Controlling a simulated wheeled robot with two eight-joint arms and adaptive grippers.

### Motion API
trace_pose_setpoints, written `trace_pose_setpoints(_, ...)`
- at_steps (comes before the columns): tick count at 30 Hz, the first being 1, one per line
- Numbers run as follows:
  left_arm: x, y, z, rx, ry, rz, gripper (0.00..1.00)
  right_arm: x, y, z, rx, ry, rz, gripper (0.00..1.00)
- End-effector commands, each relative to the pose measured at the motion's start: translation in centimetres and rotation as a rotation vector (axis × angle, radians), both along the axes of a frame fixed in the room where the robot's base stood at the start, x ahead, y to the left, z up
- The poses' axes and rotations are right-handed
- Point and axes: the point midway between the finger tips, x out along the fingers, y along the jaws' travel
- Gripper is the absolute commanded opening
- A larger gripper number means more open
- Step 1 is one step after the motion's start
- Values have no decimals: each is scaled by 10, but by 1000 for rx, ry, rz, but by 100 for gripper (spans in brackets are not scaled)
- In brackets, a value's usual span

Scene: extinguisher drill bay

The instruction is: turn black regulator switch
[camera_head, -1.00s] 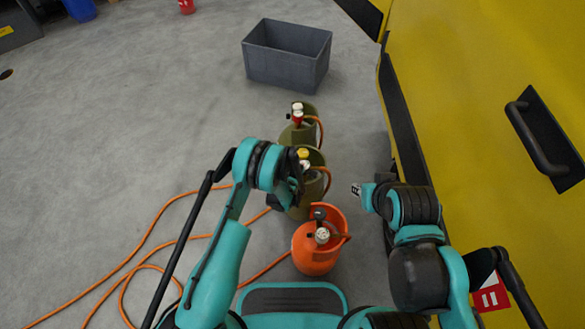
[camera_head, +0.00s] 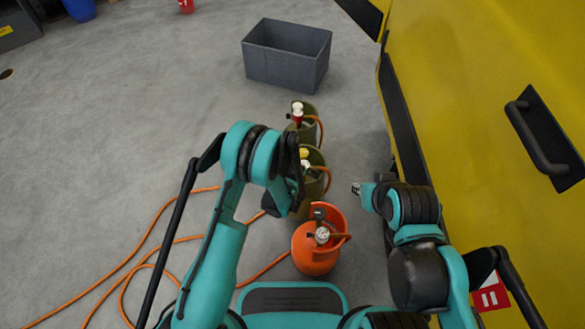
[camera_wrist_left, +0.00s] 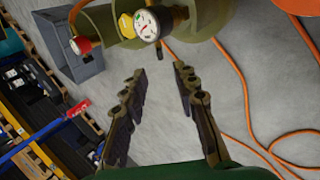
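In the head view an orange gas cylinder (camera_head: 314,258) stands nearest to me, with a black switch (camera_head: 319,213) above a white gauge (camera_head: 322,235). Behind it stand an olive cylinder with a yellow knob (camera_head: 304,153) and another with a red knob (camera_head: 297,117). My left gripper (camera_wrist_left: 160,72) is open and empty in the left wrist view, below a round gauge (camera_wrist_left: 147,25) and the yellow knob (camera_wrist_left: 126,24). The black switch cannot be made out surely there. My right gripper (camera_head: 357,189) is right of the cylinders; its fingers are too small to judge.
A grey crate (camera_head: 270,67) stands beyond the cylinders. A yellow wall (camera_head: 470,100) with a black handle (camera_head: 543,137) closes off the right side. Orange hoses (camera_head: 145,245) lie on the floor at left.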

Motion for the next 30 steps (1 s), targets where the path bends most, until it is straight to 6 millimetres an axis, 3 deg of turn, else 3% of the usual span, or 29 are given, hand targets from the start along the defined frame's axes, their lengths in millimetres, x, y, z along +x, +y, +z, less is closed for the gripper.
trace_pose_setpoints(6, -12, 0, 18, 1, 3, 1, 29, 0, 0, 0, 0, 0, 0, 29)
trace_pose_setpoints(17, -13, 0, 21, 1, 3, 0, 29, 0, 0, 0, 0, 0, 0, 29)
trace_pose_setpoints(20, -12, 3, 31, 15, 3, -18, 29, 0, 0, 0, 0, 0, 0, 29)
trace_pose_setpoints(23, -10, 12, 58, 54, 5, -70, 29, 0, 0, 0, 0, 0, 0, 29)
trace_pose_setpoints(30, -27, 56, 167, 229, 14, -322, 29, 0, 0, 0, 0, 0, 0, 29)
